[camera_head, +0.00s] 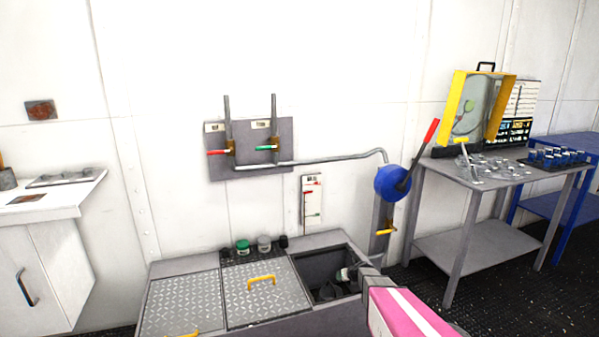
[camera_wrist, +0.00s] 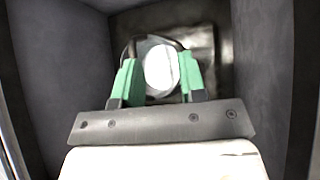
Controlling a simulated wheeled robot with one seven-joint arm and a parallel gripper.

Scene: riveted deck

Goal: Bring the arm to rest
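My gripper (camera_wrist: 159,72) shows in the wrist view with two green-padded fingers set well apart. A round pale disc (camera_wrist: 159,66) with a dark rim lies beyond and between them. I see no clear contact, and the fingers hide parts of its sides. The gripper points down into a dark grey, box-like space. In the head view, my pink and white arm link is at the lower right, beside the open bay (camera_head: 318,263) of the grey floor unit. A small pale and dark shape lies in that bay, too small to make out.
The unit has metal lids with yellow handles (camera_head: 261,282) and several jars (camera_head: 243,246) along its back. A blue round body (camera_head: 392,183) with a red-tipped lever (camera_head: 431,131) stands right of it. A grey table (camera_head: 470,170) with small parts is at the right, a white counter (camera_head: 50,195) at left.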

